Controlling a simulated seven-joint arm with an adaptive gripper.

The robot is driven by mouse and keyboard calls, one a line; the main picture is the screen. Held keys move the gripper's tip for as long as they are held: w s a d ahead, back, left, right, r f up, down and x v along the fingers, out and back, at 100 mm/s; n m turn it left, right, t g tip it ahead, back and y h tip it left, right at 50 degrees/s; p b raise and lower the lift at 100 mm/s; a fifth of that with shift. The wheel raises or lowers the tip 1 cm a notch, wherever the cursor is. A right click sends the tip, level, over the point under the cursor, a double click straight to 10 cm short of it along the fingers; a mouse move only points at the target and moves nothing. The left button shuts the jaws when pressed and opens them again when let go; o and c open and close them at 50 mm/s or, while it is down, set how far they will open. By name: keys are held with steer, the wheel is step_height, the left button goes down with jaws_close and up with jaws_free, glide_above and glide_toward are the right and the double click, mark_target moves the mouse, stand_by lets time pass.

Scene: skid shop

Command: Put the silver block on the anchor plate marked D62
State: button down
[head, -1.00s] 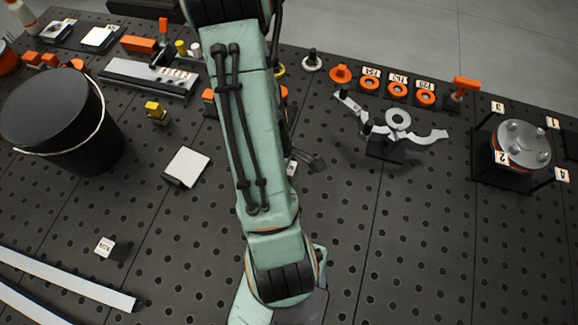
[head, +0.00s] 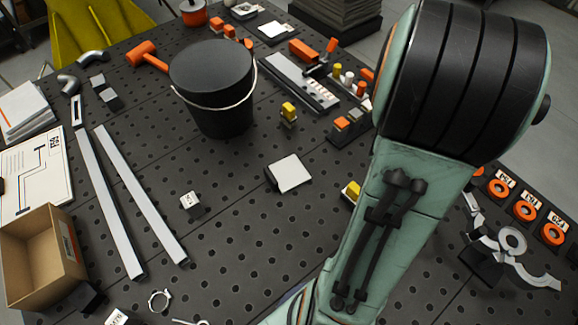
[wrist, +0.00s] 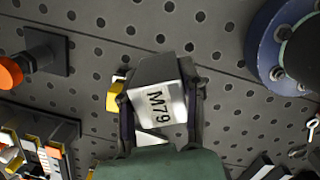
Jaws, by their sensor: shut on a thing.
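My gripper (wrist: 161,108) shows in the wrist view, shut on a silver-grey block (wrist: 153,68) whose white face reads M79. One finger is on each side of the block. The gripper and held block do not show in the head view, where my arm fills the right side. In the head view a small grey block (head: 192,203) with a white label stands on the bench; its marking is too small to read. Another white label (head: 117,317) is cut off at the bottom edge. I cannot make out D62 on anything.
A black bucket (head: 222,115), two long pale bars (head: 110,215) and an open cardboard box (head: 40,258) stand on the perforated bench (head: 235,240). A white-topped plate (head: 291,173) lies mid-bench. The wrist view shows a blue round flange (wrist: 268,50) and an orange knob (wrist: 10,72).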

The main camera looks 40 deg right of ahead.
steer(key=w+a+r+n+t+h, duration=0.15)
steer(key=w+a+n, duration=0.25)
steer(key=w+n, duration=0.4)
steer(key=n, duration=0.4)
glide_above(289, 172)
steer(key=shift+y, duration=0.25)
steer(key=f, duration=0.7)
steer(key=shift+s+a, duration=0.2)
steer(key=shift+a, duration=0.1)
steer(key=shift+w+d+f, duration=0.1)
steer(key=shift+f, duration=0.8)
steer(key=shift+w+d+f, duration=0.1)
steer(key=shift+f, duration=0.8)
steer(key=shift+a+f, duration=0.1)
steer(key=shift+f, duration=0.05)
steer(key=c, duration=0.6)
jaws_free()
steer(key=shift+c, duration=0.2)
